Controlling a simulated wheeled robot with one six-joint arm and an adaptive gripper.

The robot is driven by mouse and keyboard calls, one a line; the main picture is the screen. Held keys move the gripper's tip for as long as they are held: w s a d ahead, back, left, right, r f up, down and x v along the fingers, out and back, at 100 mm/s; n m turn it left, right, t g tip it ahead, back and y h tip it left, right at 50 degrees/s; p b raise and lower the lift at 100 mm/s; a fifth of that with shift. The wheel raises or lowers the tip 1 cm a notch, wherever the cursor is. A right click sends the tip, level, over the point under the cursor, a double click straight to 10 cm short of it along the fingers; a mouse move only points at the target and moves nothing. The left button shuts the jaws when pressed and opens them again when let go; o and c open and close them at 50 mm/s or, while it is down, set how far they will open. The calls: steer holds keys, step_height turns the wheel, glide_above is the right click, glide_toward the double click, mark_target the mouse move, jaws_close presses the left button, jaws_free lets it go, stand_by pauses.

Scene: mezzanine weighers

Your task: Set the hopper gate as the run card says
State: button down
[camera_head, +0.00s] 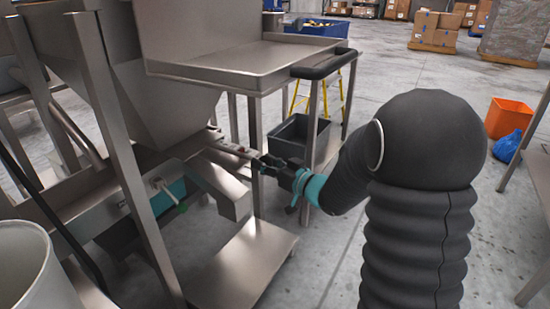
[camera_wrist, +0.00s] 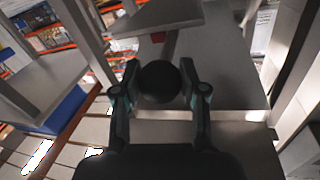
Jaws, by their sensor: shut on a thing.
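The steel hopper (camera_head: 170,95) hangs in its frame at the left of the head view. A flat gate slide (camera_head: 232,149) sticks out from under it to the right, with small reddish marks along it. My gripper (camera_head: 263,164) is at the outer end of this slide. In the wrist view a round black knob (camera_wrist: 160,82) sits between the two fingers of my gripper, which is shut on it. A rod runs from behind the knob toward the hopper, past a red mark (camera_wrist: 158,37). I cannot make out a run card or read any scale on the slide.
A steel chute (camera_head: 220,190) is close under the slide. Open floor lies to the right, near an orange bin (camera_head: 508,117).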

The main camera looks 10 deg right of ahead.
steer(key=shift+s+d+f, duration=0.1)
steer(key=c, duration=0.6)
jaws_free()
steer(key=shift+d, duration=0.2)
steer(key=shift+c, duration=0.2)
steer(key=shift+a, duration=0.15)
steer(key=v, duration=1.2)
